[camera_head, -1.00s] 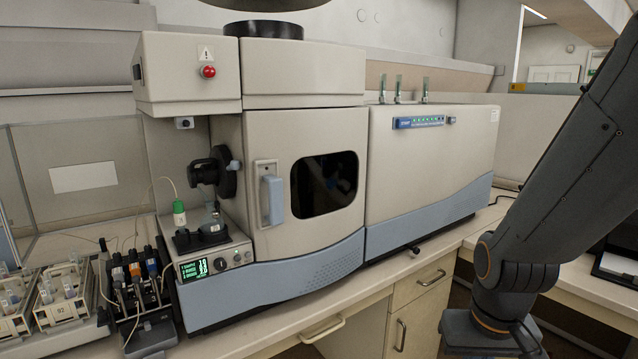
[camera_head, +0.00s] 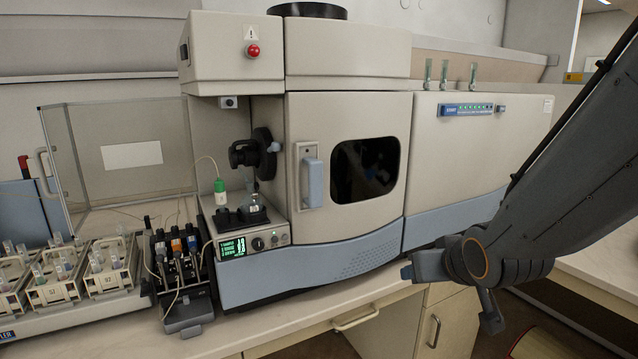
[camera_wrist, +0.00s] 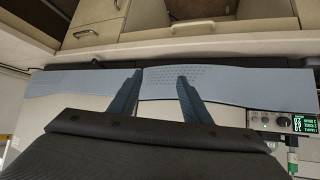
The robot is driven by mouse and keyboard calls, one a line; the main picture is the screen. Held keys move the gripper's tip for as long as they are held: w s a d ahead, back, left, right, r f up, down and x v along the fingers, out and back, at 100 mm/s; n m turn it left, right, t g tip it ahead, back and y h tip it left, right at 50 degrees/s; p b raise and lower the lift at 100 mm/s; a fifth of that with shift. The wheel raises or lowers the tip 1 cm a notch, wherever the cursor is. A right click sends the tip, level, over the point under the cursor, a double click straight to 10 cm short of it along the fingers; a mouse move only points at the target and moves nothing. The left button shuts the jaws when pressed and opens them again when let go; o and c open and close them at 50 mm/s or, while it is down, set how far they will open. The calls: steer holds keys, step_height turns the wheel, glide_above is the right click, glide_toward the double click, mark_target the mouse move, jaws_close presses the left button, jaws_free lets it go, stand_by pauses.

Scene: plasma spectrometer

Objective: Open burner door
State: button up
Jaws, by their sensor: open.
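The burner door (camera_head: 350,222) is the beige curved front panel of the spectrometer in the head view. It is shut and has a dark rounded window (camera_head: 364,170). Its upright light-blue handle (camera_head: 312,183) is on the door's left side. My gripper (camera_wrist: 160,92) is open and empty in the wrist view, its two dark fingers apart in front of the blue lower panel. In the head view my arm's end is at the right, pointing left, lower than the handle and well apart from it. The finger gap cannot be made out there.
The blue lower panel (camera_head: 310,280) bulges out below the door. A pump unit with a green display (camera_head: 233,248) and a green-capped bottle (camera_head: 220,192) stand left of the door. Sample racks (camera_head: 60,285) fill the left bench. Drawers (camera_head: 375,330) are below the bench.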

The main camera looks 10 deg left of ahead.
steer(key=w+a+r+n+t+y, duration=0.2)
steer(key=a+r+t+y, duration=0.15)
steer(key=a+r, duration=0.55)
steer(key=n+y+b, duration=0.1)
steer(key=n+y, duration=0.2)
steer(key=y, duration=0.3)
glide_toward(317, 179)
steer(key=x, duration=0.3)
steer(key=shift+h, duration=0.25)
steer(key=shift+p+x, duration=0.9)
steer(key=shift+x, duration=2.9)
steer(key=shift+r+t, duration=0.1)
steer(key=shift+t, duration=0.15)
steer(key=shift+c, duration=0.5)
jaws_close()
